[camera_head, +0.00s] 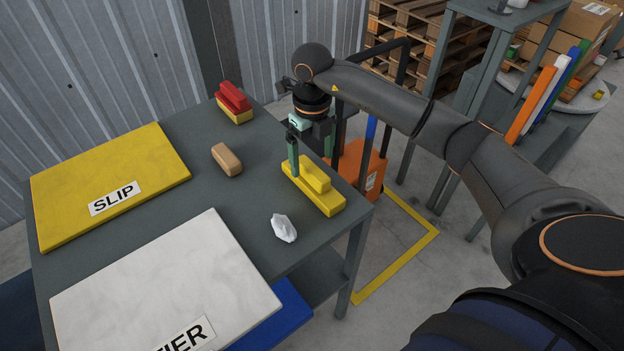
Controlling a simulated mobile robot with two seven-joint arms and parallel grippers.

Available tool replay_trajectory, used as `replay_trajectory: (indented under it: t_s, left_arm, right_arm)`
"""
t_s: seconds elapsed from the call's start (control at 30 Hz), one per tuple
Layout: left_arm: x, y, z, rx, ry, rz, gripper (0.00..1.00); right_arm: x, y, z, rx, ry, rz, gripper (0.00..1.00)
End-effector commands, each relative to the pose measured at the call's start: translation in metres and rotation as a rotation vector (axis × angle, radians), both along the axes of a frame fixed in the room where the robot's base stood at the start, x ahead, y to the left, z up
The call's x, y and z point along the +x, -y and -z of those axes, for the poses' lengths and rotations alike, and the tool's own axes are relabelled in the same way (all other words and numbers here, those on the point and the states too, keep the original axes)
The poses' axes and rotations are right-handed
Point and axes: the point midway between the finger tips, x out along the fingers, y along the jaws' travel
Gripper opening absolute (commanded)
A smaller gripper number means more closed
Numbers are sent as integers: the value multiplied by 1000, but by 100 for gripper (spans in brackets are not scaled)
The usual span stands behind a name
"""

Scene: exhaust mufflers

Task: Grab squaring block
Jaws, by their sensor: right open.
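A yellow stepped block (318,196), which looks like the squaring block, lies on the grey table (190,200) near its right edge. A second block, red on top and yellow below (233,101), stands at the table's back edge; I cannot tell from looks alone which one bears the name. My right gripper (311,160) is open and points down at the far end of the yellow block. One green finger shows in front of that end. I cannot tell whether it touches. My left gripper is not in view.
A tan block (227,159) and a crumpled white piece (284,228) lie nearby. A yellow SLIP board (110,175) and a white board (165,285) cover the table's left and front. An orange bin (358,172) stands beyond the right edge. Bare table lies between these.

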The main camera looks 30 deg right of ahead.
Motion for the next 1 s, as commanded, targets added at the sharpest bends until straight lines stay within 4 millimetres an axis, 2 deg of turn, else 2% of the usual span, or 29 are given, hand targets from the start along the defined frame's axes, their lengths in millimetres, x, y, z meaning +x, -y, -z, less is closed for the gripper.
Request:
replay_trajectory:
  t_s: [0.17, 0.5, 0.77, 1.0]
  left_arm:
    - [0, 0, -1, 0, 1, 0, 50]
    - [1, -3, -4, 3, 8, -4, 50]
    - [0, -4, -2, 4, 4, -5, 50]
    - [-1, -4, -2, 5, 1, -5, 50]
  right_arm:
    - [-1, 0, 13, 0, -1, -1, 98]
    - [-3, -2, 58, 2, -1, -1, 98]
    - [-3, -1, 61, 2, 2, -2, 98]
    - [-3, -1, 60, 2, 2, -1, 72]
